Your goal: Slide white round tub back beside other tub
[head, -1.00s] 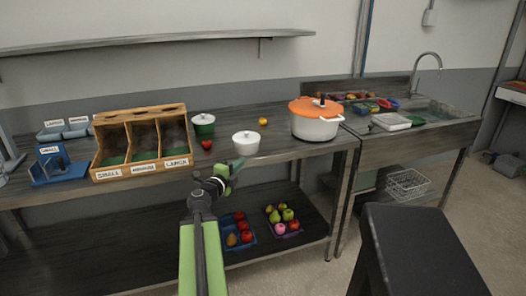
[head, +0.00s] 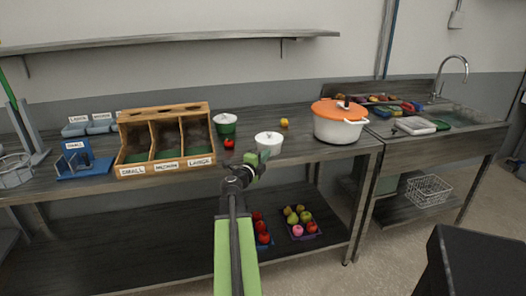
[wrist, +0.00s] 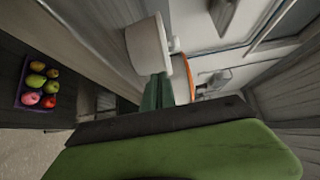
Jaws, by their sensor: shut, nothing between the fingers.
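The white round tub (head: 269,143) stands on the steel counter near its front edge, with a white knobbed lid. My gripper (head: 262,157) is shut and empty, just in front of the white tub in the head view. In the wrist view, the white tub (wrist: 147,46) is right by the tips of my green fingers (wrist: 156,92). I cannot tell whether they touch it.
A wooden sorting box (head: 165,139) stands left of the tubs. A red fruit (head: 229,143) sits between the tubs, and a yellow fruit (head: 284,122) lies behind. A large white pot with an orange lid (head: 340,121) stands to the right. Fruit trays lie on the lower shelf (head: 120,238).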

